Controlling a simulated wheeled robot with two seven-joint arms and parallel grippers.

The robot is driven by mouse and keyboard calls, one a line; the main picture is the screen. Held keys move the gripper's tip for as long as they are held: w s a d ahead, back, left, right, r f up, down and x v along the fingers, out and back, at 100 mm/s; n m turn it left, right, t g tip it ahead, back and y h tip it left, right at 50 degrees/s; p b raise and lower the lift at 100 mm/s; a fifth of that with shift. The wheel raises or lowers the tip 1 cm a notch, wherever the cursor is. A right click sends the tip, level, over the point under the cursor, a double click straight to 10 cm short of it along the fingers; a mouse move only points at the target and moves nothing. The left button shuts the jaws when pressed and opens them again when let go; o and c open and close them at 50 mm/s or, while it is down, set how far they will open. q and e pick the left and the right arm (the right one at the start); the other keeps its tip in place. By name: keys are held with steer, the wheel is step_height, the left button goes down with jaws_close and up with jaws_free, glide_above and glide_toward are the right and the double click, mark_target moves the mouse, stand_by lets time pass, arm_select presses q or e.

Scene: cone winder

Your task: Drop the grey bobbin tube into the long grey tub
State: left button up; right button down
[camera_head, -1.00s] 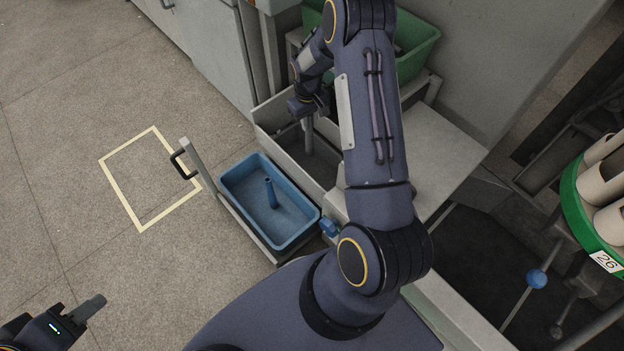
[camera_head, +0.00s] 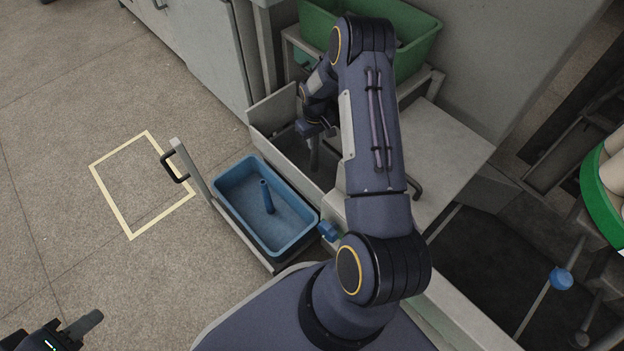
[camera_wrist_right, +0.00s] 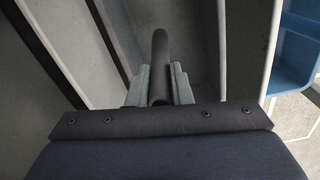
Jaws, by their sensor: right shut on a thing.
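My right gripper (camera_head: 316,134) is shut on the grey bobbin tube (camera_head: 314,155), which hangs down from the fingers. In the right wrist view the tube (camera_wrist_right: 159,55) sits between the two pale fingers (camera_wrist_right: 159,90) and points away from the wrist. The long grey tub (camera_head: 268,147) lies below and around the tube, behind the blue bin. In the head view the tube's lower end appears within the tub's walls; whether it touches the floor cannot be told. My arm hides the tub's right part. My left gripper (camera_head: 88,322) is at the lower left, far from the tub; its finger gap cannot be made out.
A blue bin (camera_head: 235,209) with a blue tube (camera_head: 266,196) inside stands in front of the tub. A green crate (camera_head: 418,50) is behind it. A post with a black handle (camera_head: 172,166) rises left of the blue bin. The floor at left is clear.

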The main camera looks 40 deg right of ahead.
steer(key=c, duration=1.2)
jaws_free()
steer(key=shift+c, duration=0.2)
step_height(320, 180, up, 7)
steer(key=p, duration=0.3)
steer(key=shift+r, duration=0.4)
